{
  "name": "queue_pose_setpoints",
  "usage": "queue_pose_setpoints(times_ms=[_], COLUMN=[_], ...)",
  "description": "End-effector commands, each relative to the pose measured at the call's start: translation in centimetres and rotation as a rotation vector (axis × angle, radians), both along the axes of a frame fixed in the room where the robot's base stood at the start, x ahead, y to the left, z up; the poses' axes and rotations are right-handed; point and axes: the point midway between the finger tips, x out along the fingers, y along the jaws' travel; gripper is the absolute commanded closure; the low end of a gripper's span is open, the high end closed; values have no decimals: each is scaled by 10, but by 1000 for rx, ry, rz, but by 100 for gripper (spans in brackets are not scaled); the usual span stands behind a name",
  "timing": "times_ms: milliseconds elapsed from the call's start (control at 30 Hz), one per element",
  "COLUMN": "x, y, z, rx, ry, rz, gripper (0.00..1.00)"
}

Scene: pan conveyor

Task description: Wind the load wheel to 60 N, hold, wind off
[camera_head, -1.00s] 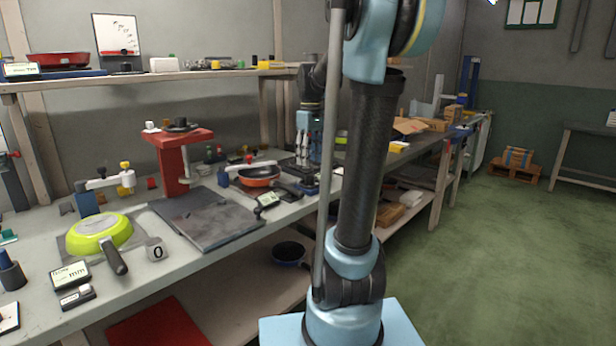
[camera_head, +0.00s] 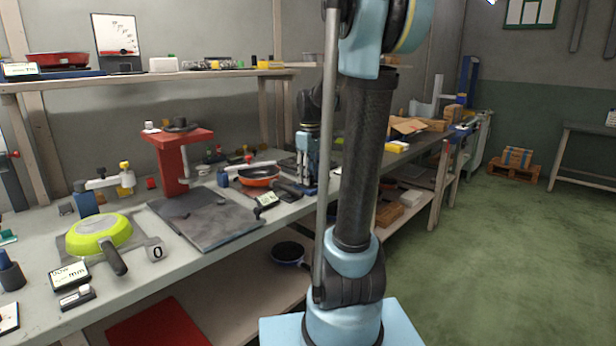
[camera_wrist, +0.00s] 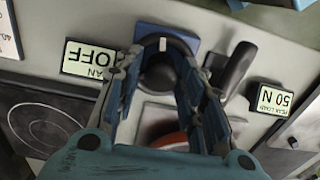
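In the wrist view a round black wheel (camera_wrist: 160,76) with a white mark on its rim sits on a blue base (camera_wrist: 193,43). My gripper (camera_wrist: 160,62) points down over it, one finger on each side of the wheel. Whether the fingers press on it is not clear. In the head view my gripper (camera_head: 306,180) is low at the back of the bench and hides the wheel. A display reading "PEAK LOAD 50 N" (camera_wrist: 272,99) lies right of the wheel in the wrist view. A display reading "OFF" (camera_wrist: 88,60), upside down, lies left of it.
An orange pan (camera_head: 259,181) with a black handle (camera_wrist: 236,68) lies close to my gripper. A red press stand (camera_head: 170,160), a dark mat (camera_head: 215,220) and a lime pan (camera_head: 98,236) occupy the bench left of it. A round dark hob (camera_wrist: 45,125) shows at left in the wrist view.

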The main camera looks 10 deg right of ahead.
Motion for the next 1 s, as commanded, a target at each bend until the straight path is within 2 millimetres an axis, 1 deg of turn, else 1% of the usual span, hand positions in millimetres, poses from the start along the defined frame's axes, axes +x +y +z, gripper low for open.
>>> queue_pose_setpoints(times_ms=[33,100,267,367,800,1000], x=[0,0,0,0,0,-1], y=[0,0,1,1,1,1], z=[0,0,0,0,0,-1], rx=[1,1,1,1,1,1], ry=[1,1,1,1,0,0], rz=[0,1,-3,-34,-378,-435], gripper=[84,97,97,97,97,97])
